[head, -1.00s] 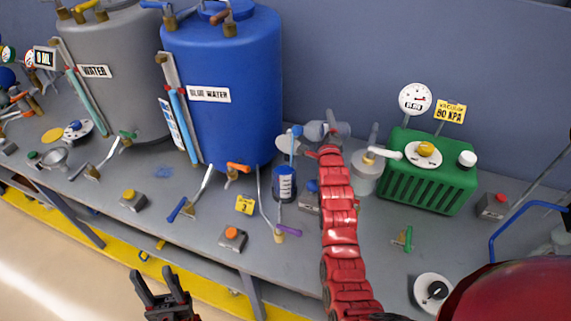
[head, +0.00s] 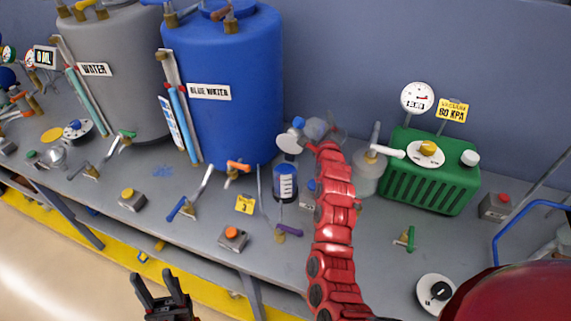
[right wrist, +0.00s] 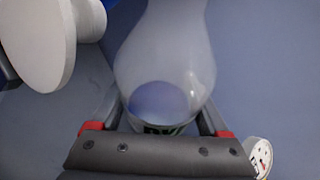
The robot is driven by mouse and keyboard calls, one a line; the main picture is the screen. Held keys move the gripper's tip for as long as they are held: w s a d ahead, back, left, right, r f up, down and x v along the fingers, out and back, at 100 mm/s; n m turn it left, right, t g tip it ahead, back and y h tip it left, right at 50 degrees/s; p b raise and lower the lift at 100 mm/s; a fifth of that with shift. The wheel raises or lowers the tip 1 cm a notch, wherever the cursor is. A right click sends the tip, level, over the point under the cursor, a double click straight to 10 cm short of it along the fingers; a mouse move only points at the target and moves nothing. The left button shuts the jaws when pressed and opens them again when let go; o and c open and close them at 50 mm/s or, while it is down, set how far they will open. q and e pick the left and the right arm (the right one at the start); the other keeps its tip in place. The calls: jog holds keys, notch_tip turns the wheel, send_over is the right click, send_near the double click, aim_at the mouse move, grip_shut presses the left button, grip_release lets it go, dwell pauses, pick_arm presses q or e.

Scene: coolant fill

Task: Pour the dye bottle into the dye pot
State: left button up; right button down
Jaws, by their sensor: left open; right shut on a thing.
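The dye bottle (right wrist: 165,50) is a cloudy translucent bottle with bluish liquid in it and a partly hidden label. My right gripper (right wrist: 155,115) is shut on it. In the head view the bottle (head: 316,128) is tilted at the end of my red right arm, above the bench and close to a white disc. A small blue vessel with a white scale (head: 285,184), perhaps the dye pot, stands below and left of the bottle. The white disc also fills the upper left of the right wrist view (right wrist: 40,40). My left gripper (head: 162,284) is open and empty in front of the bench.
A large blue tank (head: 230,125) and a grey tank (head: 115,110) stand at the left. A green pump (head: 430,185) with a gauge and a grey flask (head: 368,175) stand at the right. Levers and buttons line the bench's front.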

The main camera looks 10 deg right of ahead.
aim_at(315, 121)
jog(key=r+p, duration=0.1)
jog(key=a+r+m+p, duration=0.1)
jog(key=p, duration=0.1)
jog(key=shift+s+r+m, duration=0.1)
jog(key=shift+r+m, duration=0.1)
jog(key=shift+m, duration=0.1)
jog(key=shift+a+m+g, duration=0.2)
jog(key=shift+m+g, duration=0.1)
jog(key=shift+g, duration=0.1)
jog(key=m+y+p, duration=0.1)
jog(key=m+p, duration=0.1)
jog(key=p, duration=0.1)
jog(key=r+m+g+y+p, duration=0.1)
jog(key=m+y+p, duration=0.1)
jog(key=p, duration=0.2)
jog(key=shift+s+a+r+g, duration=0.2)
jog(key=shift+a+g, duration=0.1)
jog(key=shift+a, duration=0.1)
jog(key=shift+w+a+f+m+y+p, duration=0.15)
jog(key=shift+f+m+y+p, duration=0.25)
jog(key=shift+f+m, duration=0.4)
jog(key=shift+r, duration=0.1)
